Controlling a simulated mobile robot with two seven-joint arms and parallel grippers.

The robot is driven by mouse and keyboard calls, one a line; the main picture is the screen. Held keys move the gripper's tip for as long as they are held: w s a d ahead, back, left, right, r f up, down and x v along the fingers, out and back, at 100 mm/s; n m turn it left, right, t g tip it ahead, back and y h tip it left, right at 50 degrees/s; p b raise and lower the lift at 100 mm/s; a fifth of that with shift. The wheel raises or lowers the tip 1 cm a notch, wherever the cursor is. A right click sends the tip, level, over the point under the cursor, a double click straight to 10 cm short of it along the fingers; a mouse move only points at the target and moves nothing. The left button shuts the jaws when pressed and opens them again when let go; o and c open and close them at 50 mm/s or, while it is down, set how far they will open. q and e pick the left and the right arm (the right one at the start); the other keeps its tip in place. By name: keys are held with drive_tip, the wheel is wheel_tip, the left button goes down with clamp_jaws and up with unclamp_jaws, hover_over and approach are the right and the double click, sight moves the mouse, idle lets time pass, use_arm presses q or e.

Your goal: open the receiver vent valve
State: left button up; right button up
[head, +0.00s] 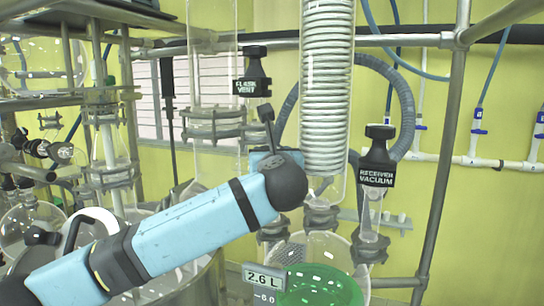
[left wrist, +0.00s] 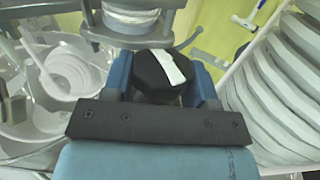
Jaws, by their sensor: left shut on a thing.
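My left arm reaches in from the lower left in the head view. Its blue gripper (head: 262,160) is by the glassware, left of the coiled condenser. In the left wrist view the gripper (left wrist: 160,74) is shut on a black faceted knob (left wrist: 152,82) with a white mark across its top, one blue finger on each side. I take this knob for the receiver vent valve, but its label is hidden; in the head view my arm and gripper cover it. The receiver (head: 325,250), a glass vessel with green contents, stands below right. My right gripper is not in view.
The black flask vent valve (head: 252,84) is just above my gripper. The receiver vacuum valve (head: 377,165) is to the right, past the coiled condenser (head: 327,90). A 2.6 L readout (head: 264,278) is in front. Metal frame bars and glassware crowd the left.

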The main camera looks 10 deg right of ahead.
use_arm(q)
drive_tip(key=o, duration=0.9)
drive_tip(key=shift+a, duration=0.1)
drive_tip(key=shift+h, duration=0.3)
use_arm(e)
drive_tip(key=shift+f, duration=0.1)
